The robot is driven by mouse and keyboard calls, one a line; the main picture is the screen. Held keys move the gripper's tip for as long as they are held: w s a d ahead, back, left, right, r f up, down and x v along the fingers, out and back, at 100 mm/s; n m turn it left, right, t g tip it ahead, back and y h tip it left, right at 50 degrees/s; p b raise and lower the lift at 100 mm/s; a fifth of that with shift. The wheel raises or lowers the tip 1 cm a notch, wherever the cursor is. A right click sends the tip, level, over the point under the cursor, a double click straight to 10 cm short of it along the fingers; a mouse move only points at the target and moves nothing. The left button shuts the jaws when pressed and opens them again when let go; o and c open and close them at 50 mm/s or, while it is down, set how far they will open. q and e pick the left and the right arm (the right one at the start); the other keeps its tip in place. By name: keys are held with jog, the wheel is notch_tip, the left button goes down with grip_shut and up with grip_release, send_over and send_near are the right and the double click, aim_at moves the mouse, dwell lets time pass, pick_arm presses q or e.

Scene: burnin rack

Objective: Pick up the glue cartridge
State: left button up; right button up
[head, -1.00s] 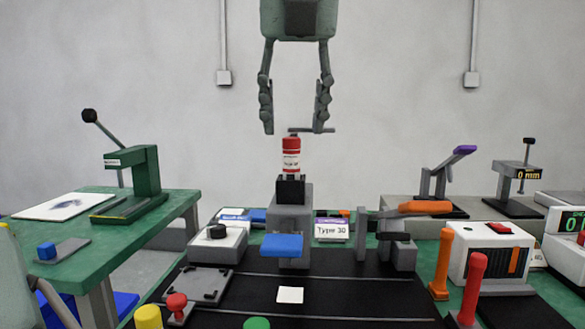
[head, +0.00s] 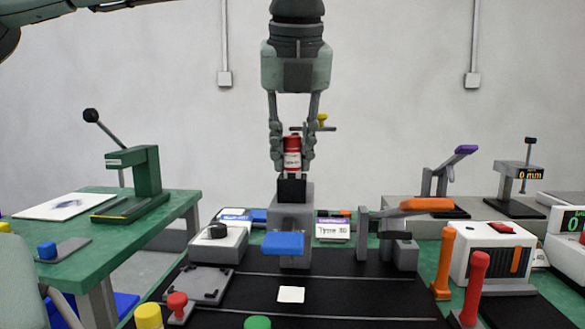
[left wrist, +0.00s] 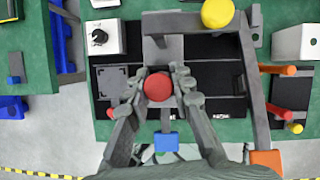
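The glue cartridge (head: 292,152), red with a white label band, stands upright above a black holder (head: 291,190) on a grey post (head: 290,215). In the left wrist view its round red end (left wrist: 158,86) lies between my fingertips. My left gripper (head: 292,148) comes down from above, with one finger along each side of the cartridge. The fingers appear closed against it. Whether the cartridge's lower end is still seated in the holder is not clear. My right gripper is not in view.
A grey bar with a yellow knob (head: 322,120) is close behind my right-hand finger. A blue pad (head: 283,244) juts from the post's front. An orange-handled clamp (head: 426,205) stands to the right. A green press (head: 145,175) is on the left table.

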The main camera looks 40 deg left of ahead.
pick_arm(q)
grip_shut()
jog(key=shift+r, duration=0.1)
jog(key=shift+r, duration=0.5)
jog(key=r, duration=0.3)
jog(key=shift+s+r, duration=0.25)
jog(key=shift+s, duration=0.1)
jog(key=s+a+r, duration=0.3)
jog(key=s+r, duration=0.3)
jog(key=s, duration=0.4)
jog(key=shift+s+a+r, duration=0.15)
jog(key=shift+s, duration=0.05)
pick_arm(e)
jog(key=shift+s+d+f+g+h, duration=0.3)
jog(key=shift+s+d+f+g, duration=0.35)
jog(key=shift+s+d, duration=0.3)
